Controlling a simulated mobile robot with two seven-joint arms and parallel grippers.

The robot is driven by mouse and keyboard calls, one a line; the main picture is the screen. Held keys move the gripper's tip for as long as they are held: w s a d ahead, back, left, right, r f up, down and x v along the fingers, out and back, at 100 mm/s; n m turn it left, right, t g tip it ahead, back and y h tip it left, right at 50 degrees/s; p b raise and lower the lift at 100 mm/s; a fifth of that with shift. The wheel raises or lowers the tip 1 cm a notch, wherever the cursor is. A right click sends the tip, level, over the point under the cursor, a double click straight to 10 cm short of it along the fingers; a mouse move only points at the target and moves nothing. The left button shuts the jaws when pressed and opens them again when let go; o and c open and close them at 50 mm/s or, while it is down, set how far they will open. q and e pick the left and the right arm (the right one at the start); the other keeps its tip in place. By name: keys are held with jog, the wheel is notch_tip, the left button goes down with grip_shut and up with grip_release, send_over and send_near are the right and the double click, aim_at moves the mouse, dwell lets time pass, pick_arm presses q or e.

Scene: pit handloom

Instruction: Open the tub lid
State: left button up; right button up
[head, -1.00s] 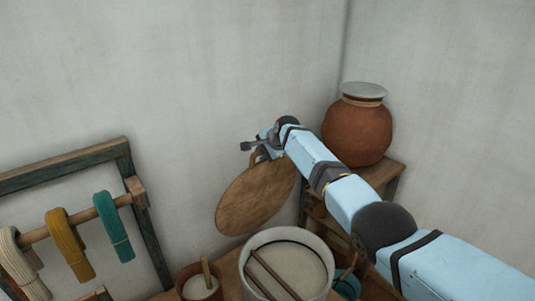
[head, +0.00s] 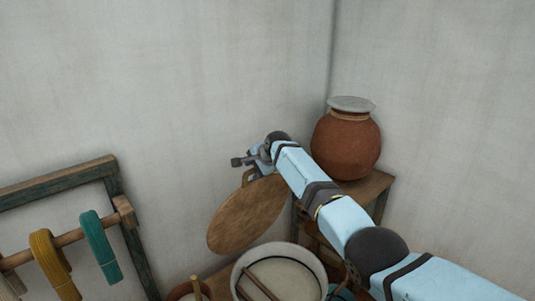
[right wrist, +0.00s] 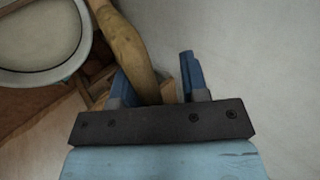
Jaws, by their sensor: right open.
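The round wooden lid (head: 245,218) stands tilted on edge behind the tub, its flat face showing in the head view. A small handle shows at its upper edge. I cannot tell whether it touches the wall. The white tub (head: 240,272) is uncovered, with a pale content and sticks across it; it also shows in the right wrist view (right wrist: 85,45). My right gripper (head: 254,167) is at the lid's upper edge. In the right wrist view its jaws (right wrist: 158,72) are open, with the lid (right wrist: 125,45) seen edge-on between the fingers. My left gripper is out of view.
A clay pot (head: 346,148) with a grey cover stands on a wooden stand (head: 368,192) in the corner, close to my right arm. A wooden rack (head: 70,177) with hanging yarn hanks (head: 100,245) is at the left. A small pot (head: 187,292) sits left of the tub.

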jog(key=b+v, duration=0.1)
jog(key=v, duration=1.2)
jog(key=shift+r, duration=0.25)
